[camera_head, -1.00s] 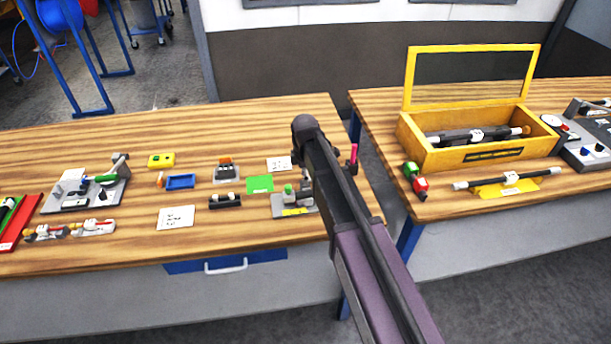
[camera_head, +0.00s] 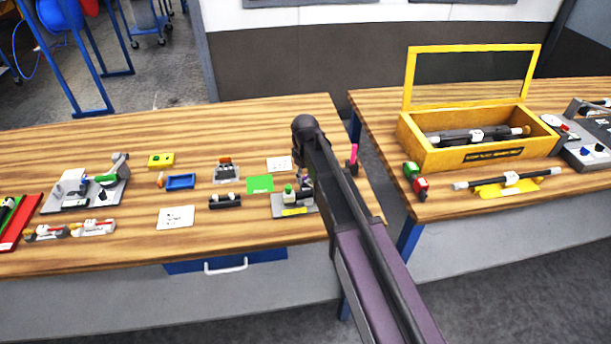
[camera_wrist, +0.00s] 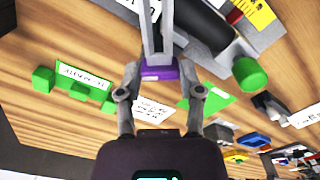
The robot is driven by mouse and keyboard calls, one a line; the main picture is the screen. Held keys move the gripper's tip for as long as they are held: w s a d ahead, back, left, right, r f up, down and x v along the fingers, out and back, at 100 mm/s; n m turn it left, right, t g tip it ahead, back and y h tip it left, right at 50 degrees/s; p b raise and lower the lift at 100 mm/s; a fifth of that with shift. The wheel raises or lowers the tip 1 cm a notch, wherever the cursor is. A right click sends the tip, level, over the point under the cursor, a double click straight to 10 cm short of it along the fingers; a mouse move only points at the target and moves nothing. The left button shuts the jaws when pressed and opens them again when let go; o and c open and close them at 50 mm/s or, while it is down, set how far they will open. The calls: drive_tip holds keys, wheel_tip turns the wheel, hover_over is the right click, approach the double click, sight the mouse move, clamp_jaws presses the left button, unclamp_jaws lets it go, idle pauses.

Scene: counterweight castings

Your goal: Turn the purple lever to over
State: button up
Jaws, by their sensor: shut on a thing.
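The purple lever (camera_wrist: 158,73) shows in the wrist view as a purple grip on a grey metal bar, which runs up out of the picture. My gripper (camera_wrist: 160,79) has a finger on each side of the purple grip and is shut on it. The fixture, a grey plate (camera_head: 278,210) with a dark cylinder, a green-topped part and a yellow label, stands at the right of the left bench in the head view. There my arm covers part of it and most of my gripper. The green-ended dark cylinder (camera_wrist: 220,38) lies right of the lever in the wrist view.
A green card (camera_head: 260,184), a white card (camera_head: 278,163) and a black block (camera_head: 225,201) lie left of the fixture. A pink upright post (camera_head: 354,155) stands close right of my arm. Beyond a gap, the right bench holds an open yellow box (camera_head: 465,156).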

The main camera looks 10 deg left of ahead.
drive_tip(key=m, duration=0.7)
idle(0.4)
drive_tip(key=o, duration=1.1)
drive_tip(key=shift+o, duration=0.2)
drive_tip(key=shift+n, duration=0.4)
